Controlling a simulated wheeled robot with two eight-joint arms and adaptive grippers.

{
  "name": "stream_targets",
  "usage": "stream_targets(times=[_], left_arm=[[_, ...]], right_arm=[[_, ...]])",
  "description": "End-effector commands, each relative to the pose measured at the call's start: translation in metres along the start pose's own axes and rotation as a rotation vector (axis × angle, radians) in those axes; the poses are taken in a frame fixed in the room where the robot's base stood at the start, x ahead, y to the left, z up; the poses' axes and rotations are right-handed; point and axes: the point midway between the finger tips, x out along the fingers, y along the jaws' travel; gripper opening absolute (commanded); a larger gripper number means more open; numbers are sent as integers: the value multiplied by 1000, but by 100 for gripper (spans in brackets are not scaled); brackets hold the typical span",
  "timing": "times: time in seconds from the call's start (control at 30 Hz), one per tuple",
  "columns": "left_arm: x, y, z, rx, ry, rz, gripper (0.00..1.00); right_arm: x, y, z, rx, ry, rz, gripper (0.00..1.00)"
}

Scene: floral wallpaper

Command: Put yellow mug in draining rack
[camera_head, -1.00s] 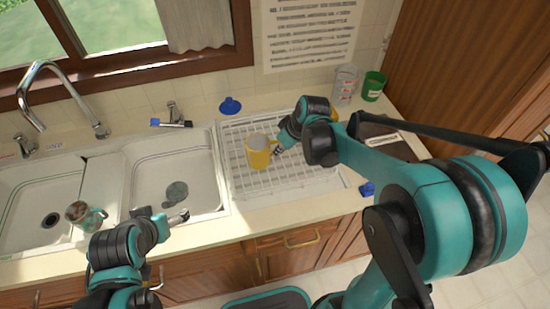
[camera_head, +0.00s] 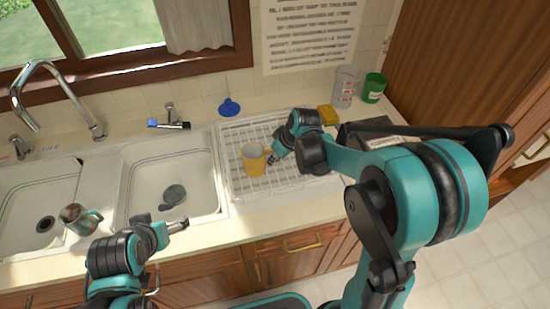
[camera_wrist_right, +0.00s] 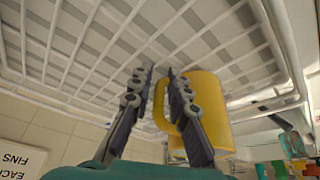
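The yellow mug (camera_head: 254,161) stands upright on the white draining rack (camera_head: 236,190), toward its left side. In the right wrist view the mug (camera_wrist_right: 212,105) is right of the fingers, with its handle between them. My right gripper (camera_head: 272,158) is beside the mug's right side, low over the rack. Its fingers (camera_wrist_right: 161,72) are a little apart, with a gap visible between the left finger and the handle. My left gripper (camera_head: 183,225) is over the counter edge in front of the right sink basin; its finger opening is too small to tell.
A metal-looking cup (camera_head: 80,218) stands at the left basin's front. A blue plunger-like item (camera_head: 229,107) is behind the rack. A dark box (camera_head: 372,135) is right of the rack.

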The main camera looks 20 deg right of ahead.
Motion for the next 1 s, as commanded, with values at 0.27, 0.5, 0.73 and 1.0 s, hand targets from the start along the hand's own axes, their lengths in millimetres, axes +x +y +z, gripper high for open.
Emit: stream_targets(times=[0.27, 0.5, 0.73, 1.0], left_arm=[[0, 0, 0, 0, 0, 0, 81], [-9, 0, -6, 0, 0, 0, 81], [-24, 0, -17, 0, 0, 0, 81], [-34, 0, -24, 0, 0, 0, 81]], right_arm=[[0, 0, 0, 0, 0, 0, 29], [-22, 0, -2, 1, 0, 0, 29], [-75, 0, -2, 1, 0, 1, 29], [-117, 0, -2, 0, 0, 0, 29]])
